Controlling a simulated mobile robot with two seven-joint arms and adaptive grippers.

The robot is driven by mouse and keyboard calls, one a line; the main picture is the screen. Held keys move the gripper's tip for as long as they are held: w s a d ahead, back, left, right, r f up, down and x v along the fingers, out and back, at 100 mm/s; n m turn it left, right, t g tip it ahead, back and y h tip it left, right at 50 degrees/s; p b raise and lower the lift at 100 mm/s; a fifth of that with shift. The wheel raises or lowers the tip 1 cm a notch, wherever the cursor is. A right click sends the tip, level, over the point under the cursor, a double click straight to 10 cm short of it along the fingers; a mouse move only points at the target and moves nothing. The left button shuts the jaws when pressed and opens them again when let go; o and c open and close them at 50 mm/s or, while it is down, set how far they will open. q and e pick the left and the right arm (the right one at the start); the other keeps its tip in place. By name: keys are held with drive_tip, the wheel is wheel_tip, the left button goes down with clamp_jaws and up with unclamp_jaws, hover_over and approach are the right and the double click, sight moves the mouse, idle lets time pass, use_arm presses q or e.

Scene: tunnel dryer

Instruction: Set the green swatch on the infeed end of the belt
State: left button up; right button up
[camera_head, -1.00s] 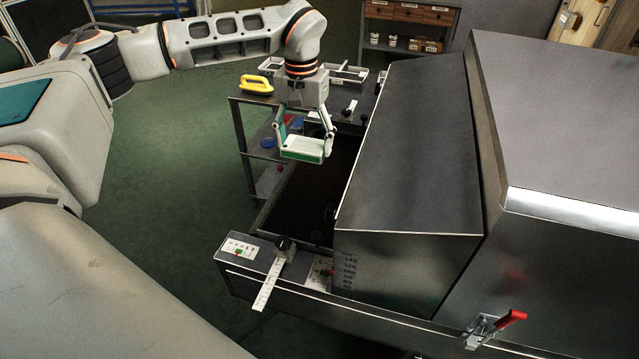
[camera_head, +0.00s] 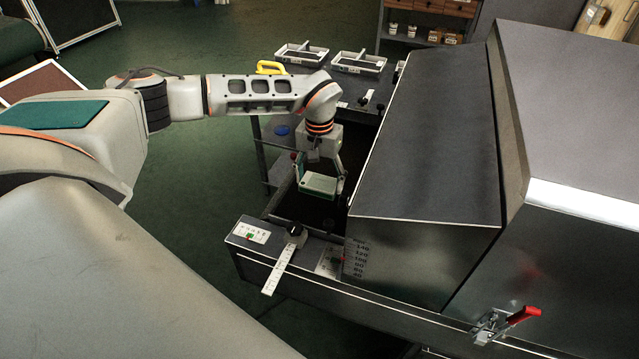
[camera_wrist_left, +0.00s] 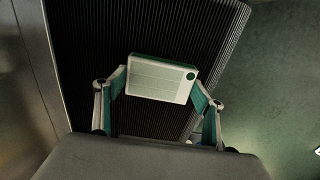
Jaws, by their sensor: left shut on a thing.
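My left gripper (camera_head: 320,186) is shut on the green swatch (camera_head: 318,184), a small flat block with a pale face and green edges. In the head view the belt's infeed end (camera_head: 300,207) lies below the gripper, beside the dryer hood (camera_head: 425,130). The swatch seems to hang above the belt; the exact gap is hard to tell. My right gripper is not in view.
A ruler arm with a black knob (camera_head: 280,268) sticks out from the front rail (camera_head: 250,235). A red-handled clamp (camera_head: 510,322) is on the dryer's front. A side table behind the belt holds trays (camera_head: 358,64) and a yellow-handled tool (camera_head: 271,67).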

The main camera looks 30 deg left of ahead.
sight(319, 183)
use_arm(q)
drive_tip(key=shift+f, duration=0.75)
drive_tip(key=o, duration=1.1)
drive_tip(key=shift+f, duration=0.1)
wheel_tip(319, 183, up, 12)
drive_tip(key=shift+r+p, duration=0.2)
drive_tip(key=shift+p, duration=0.1)
idle(0.3)
drive_tip(key=shift+s+f, duration=0.1)
